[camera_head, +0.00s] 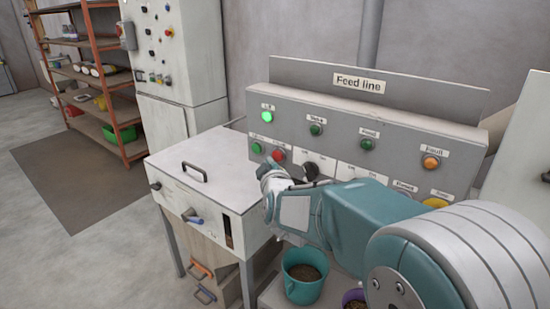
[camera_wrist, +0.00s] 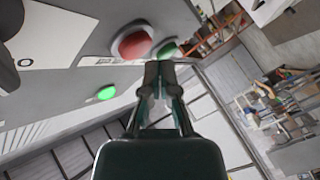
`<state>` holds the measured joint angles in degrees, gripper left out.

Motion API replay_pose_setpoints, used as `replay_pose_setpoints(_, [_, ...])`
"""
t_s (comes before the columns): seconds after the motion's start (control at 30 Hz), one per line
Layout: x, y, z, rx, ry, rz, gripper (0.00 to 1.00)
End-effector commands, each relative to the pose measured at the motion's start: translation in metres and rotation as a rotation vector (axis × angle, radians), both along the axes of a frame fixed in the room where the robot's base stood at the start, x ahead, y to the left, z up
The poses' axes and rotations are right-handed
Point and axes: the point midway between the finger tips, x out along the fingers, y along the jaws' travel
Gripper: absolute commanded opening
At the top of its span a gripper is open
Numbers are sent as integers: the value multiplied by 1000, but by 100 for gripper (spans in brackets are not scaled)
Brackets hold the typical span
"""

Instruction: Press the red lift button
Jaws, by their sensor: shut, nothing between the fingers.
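The red button (camera_head: 277,155) is on the lower left of the grey "Feed line" panel (camera_head: 400,139), just right of a green button (camera_head: 256,148). In the wrist view the red button (camera_wrist: 132,43) shows large, up and left of my fingertips. My gripper (camera_wrist: 163,72) is shut and empty, its tips close below the red and green buttons (camera_wrist: 168,48). I cannot tell whether they touch the panel. In the head view my wrist is in front of the panel's lower left, below the red button, and the fingertips are hard to make out.
A lit green lamp (camera_head: 267,117) is above the buttons. A dark knob (camera_head: 310,172) sits to their right. An orange lamp (camera_head: 431,162) is at the panel's right. A white box with a handle (camera_head: 195,171) stands to the left. A teal bucket (camera_head: 304,284) is below my arm.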

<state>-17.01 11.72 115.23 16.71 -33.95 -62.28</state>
Motion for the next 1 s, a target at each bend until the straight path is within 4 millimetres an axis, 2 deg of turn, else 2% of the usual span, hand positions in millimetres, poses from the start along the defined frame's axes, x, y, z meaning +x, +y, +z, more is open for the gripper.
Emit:
replay_pose_setpoints(0.3, [6, -7, 2, 1, 1, -1, 0])
replay_pose_setpoints(1.0, [9, -9, 2, 0, 0, 0, 0])
